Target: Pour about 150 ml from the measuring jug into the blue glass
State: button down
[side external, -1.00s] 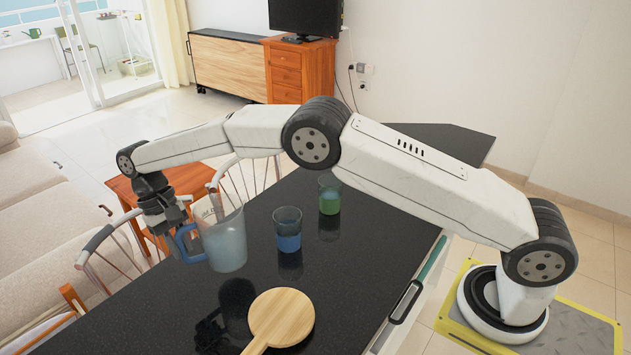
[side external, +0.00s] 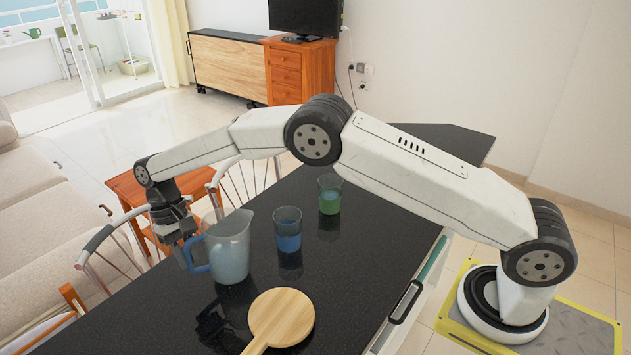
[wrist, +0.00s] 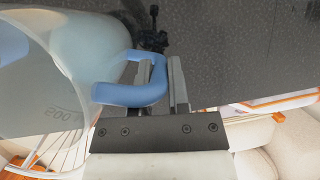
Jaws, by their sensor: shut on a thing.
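The clear measuring jug (side external: 229,253) has a blue handle (side external: 196,257) and hangs close above the black table, roughly upright, its handle to the left and its spout to the right. Pale liquid appears to fill its lower part. My gripper (side external: 187,243) is shut on the handle; the wrist view also shows the handle (wrist: 130,94) at my fingers (wrist: 163,85). The blue glass (side external: 288,230) stands upright on the table just right of the jug, apart from it. Its lower part is blue; any liquid in it is hard to tell.
A green glass (side external: 330,195) stands behind and right of the blue glass. A round wooden board (side external: 281,317) lies in front on the black table (side external: 360,270). Chairs (side external: 110,255) stand along the table's left edge. The table right of the glasses is clear.

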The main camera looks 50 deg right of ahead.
aim_at(206, 235)
jog(key=shift+s+d+r+y, duration=0.15)
jog(key=shift+d+r+y, duration=0.25)
jog(key=shift+r+y, duration=0.25)
jog(key=shift+s+d+r+n+t+y, duration=0.15)
jog(key=shift+d+r+n+t+y, duration=0.15)
jog(key=shift+d+r+y, duration=0.4)
jog(key=shift+s+d+r+n+t+y, duration=0.15)
jog(key=shift+s+d+r+t+y, duration=0.1)
jog(key=shift+d+r+y, duration=0.5)
jog(key=shift+s+d+r+n+t+y, duration=0.2)
jog(key=shift+d+r+y, duration=0.45)
jog(key=shift+d, duration=0.3)
jog(key=shift+s+d+r+y, duration=0.2)
jog(key=shift+d+r+y, duration=0.55)
jog(key=shift+r+y, duration=0.1)
jog(key=shift+a, duration=0.1)
jog(key=shift+s+d+r+n+y, duration=0.15)
jog(key=shift+d+r+n+y, duration=0.05)
jog(key=shift+d+r+y, duration=0.4)
jog(key=shift+s+d+r+n+y, duration=0.15)
jog(key=shift+d+r+y, duration=0.2)
jog(key=shift+r, duration=0.3)
jog(key=shift+s+d+r+n+t+y, duration=0.15)
jog(key=shift+d+r+n+t+y, duration=0.15)
jog(key=shift+d+r+y, duration=0.65)
dwell(1.8)
